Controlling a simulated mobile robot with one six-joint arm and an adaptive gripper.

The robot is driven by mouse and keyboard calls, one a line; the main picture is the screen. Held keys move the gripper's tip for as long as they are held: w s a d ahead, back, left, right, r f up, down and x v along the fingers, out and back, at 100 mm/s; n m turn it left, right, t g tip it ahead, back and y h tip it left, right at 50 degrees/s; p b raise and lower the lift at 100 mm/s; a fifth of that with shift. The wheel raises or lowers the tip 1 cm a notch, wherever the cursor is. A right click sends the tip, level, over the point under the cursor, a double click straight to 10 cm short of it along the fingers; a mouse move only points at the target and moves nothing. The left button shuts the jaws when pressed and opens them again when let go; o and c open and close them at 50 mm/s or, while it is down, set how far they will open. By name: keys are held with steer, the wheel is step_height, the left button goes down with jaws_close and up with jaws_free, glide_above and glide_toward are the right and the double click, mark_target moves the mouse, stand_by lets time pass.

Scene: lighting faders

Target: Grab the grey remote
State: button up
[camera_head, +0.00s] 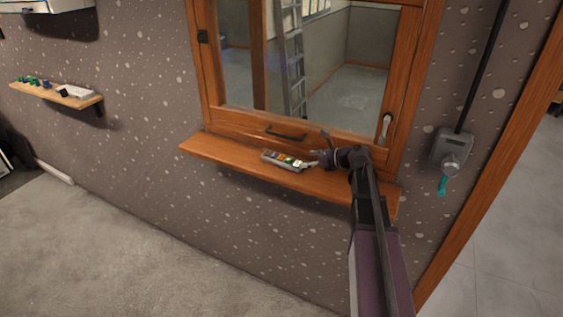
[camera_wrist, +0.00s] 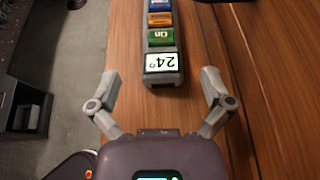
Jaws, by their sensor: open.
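The grey remote (camera_head: 284,161) lies on the wooden window sill (camera_head: 225,149). In the wrist view the remote (camera_wrist: 180,67) shows a white display reading 24 and green, orange and blue buttons, and its far end is cut off by the top edge. My gripper (camera_wrist: 160,82) is open, with its two fingers apart on either side of the remote's near, display end. In the head view my gripper (camera_head: 318,158) is at the right end of the remote. I cannot tell whether a finger touches it.
A wooden-framed window (camera_head: 300,125) with a dark handle stands behind the sill. A grey box with a cable (camera_head: 451,150) is on the wall at right. A small shelf (camera_head: 50,92) with several small items is at far left. The sill left of the remote is clear.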

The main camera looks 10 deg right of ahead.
mark_target(290, 160)
steer(key=shift+b+x, duration=0.35)
steer(key=shift+x, duration=0.85)
steer(key=shift+a, duration=0.1)
steer(key=shift+b+x, duration=0.95)
steer(key=shift+x, duration=1)
steer(key=shift+w+a+f, duration=0.35)
steer(key=c, duration=1.2)
